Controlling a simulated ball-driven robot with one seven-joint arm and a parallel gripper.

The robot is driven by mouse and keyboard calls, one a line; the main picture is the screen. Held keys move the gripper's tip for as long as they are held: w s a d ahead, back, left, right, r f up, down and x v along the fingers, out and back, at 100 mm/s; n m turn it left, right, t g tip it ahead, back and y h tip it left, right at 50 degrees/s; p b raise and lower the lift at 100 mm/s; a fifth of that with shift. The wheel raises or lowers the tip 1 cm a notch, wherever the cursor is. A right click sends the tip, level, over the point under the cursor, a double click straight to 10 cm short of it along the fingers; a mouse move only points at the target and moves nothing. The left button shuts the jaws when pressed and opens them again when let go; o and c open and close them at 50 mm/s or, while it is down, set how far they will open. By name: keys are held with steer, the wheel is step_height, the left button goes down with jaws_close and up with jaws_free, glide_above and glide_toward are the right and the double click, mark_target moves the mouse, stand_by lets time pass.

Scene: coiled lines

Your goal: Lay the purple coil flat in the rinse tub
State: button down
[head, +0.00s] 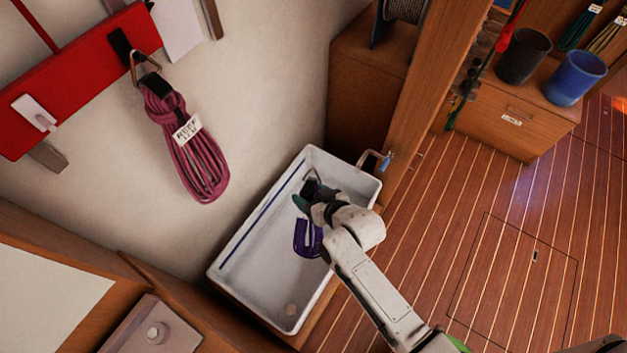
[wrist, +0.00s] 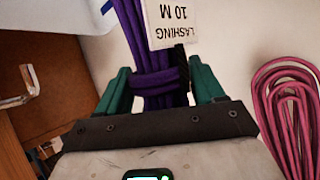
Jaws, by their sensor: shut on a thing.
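The purple coil (head: 308,240) hangs from my gripper (head: 303,198), with its loop end toward the lower part of the picture. In the wrist view the purple coil (wrist: 128,35) runs between the two green fingers of my gripper (wrist: 165,90), which are shut on its wrapped neck. A white tag reading "LASHING 10 M" (wrist: 168,22) is on it, upside down. The white rinse tub (head: 238,243) lies behind the coil in the head view, with a drain near its lower end. I cannot tell whether the coil touches the tub floor.
A pink coil (head: 190,150) hangs on the wall left of the tub, under a red board (head: 75,75). A tap (head: 375,160) stands at the tub's upper right edge. A wooden post (head: 425,100) rises beside it. The tub's lower half looks empty.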

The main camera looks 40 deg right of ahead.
steer(key=w+d+f+m+g+y+p, duration=0.35)
steer(key=m+y, duration=0.25)
steer(key=m, duration=0.3)
step_height(320, 180, down, 22)
steer(key=b, duration=2)
steer(key=shift+w+d+f+g+b, duration=0.2)
steer(key=shift+d+g+b, duration=0.15)
steer(key=shift+g, duration=0.1)
steer(key=shift+c, duration=0.2)
jaws_free()
steer(key=shift+s, duration=0.1)
steer(key=p+v, duration=0.2)
steer(key=v, duration=0.8)
steer(key=shift+s+r, duration=0.2)
steer(key=shift+r, duration=0.15)
